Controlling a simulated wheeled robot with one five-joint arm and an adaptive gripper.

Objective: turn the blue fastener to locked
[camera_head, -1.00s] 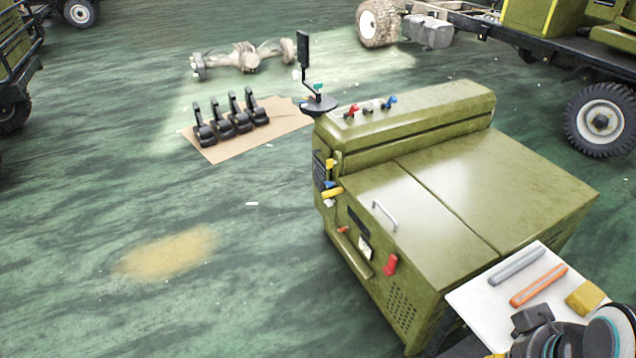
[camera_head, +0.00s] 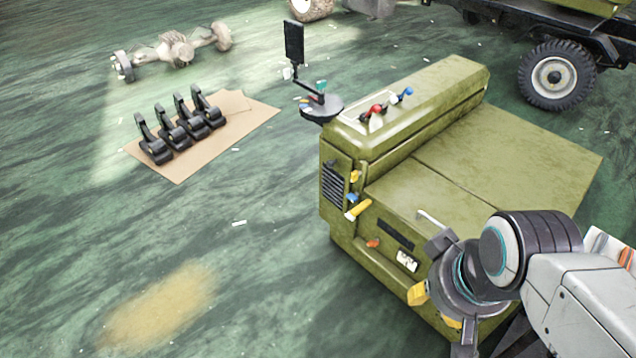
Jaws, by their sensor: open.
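A small blue fastener (camera_head: 352,198) sits on the left end face of the olive green cabinet (camera_head: 500,155), between a yellow piece (camera_head: 355,177) above and a longer yellow handle (camera_head: 358,210) below. It is too small to tell how it is turned. A second blue part, a lever (camera_head: 408,91), stands on the cabinet's raised top ledge beside a red one (camera_head: 376,110). My gripper (camera_head: 436,305) is open and seems empty, in front of the cabinet's near face, to the right of and lower than the blue fastener. It hides part of that face.
An orange-red piece (camera_head: 373,243) and a white label (camera_head: 407,261) are on the near face. A round stand with a dark upright panel (camera_head: 293,42) is behind the cabinet. Black pedals lie on cardboard (camera_head: 180,172) at left. The floor left of the cabinet is mostly clear.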

